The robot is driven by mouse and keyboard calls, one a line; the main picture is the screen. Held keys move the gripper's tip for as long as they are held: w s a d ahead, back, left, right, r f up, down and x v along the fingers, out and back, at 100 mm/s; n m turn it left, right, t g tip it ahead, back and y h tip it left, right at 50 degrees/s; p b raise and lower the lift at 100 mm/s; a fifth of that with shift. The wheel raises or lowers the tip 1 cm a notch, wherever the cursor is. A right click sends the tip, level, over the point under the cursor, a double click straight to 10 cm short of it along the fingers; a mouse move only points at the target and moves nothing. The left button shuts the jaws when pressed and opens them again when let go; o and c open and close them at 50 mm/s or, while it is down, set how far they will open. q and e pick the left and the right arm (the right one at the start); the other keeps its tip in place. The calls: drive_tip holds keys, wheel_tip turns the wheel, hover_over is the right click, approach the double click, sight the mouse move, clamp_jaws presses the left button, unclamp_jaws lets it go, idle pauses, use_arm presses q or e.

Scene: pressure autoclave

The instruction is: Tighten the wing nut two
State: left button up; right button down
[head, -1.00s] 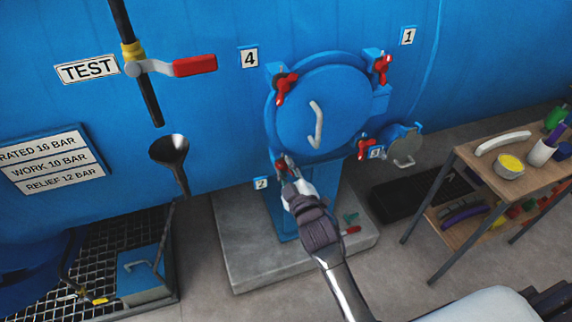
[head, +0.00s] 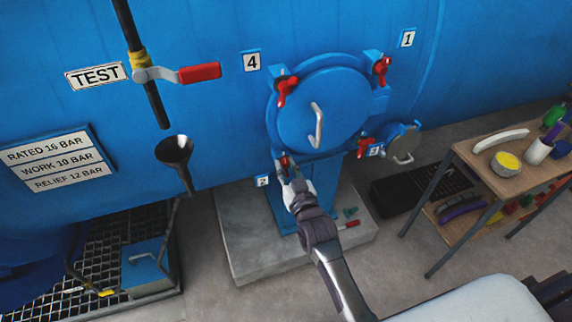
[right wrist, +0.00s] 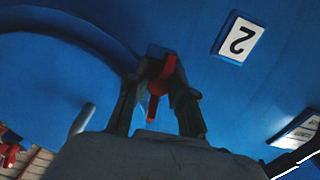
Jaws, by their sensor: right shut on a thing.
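Wing nut two (head: 284,161) is red and sits at the lower left of the round blue door (head: 325,112), beside the label 2 (head: 263,181). My right gripper (head: 287,172) is at this nut, with its fingers around it. In the right wrist view the red wing nut (right wrist: 160,78) shows between the two dark fingers of the right gripper (right wrist: 158,88), and the label 2 (right wrist: 237,38) is to its upper right. The fingers hide part of the nut. My left gripper is in neither current view.
Other red wing nuts sit at the upper left (head: 287,91), upper right (head: 383,68) and lower right (head: 364,147) of the door. A white handle (head: 317,125) is on the door. A wooden cart (head: 486,172) stands at the right, and a concrete plinth (head: 245,245) is below.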

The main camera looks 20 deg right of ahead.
idle(0.3)
drive_tip(key=c, duration=1)
unclamp_jaws()
drive_tip(key=s, duration=1.2)
drive_tip(key=shift+d, duration=0.2)
drive_tip(key=shift+f, duration=0.1)
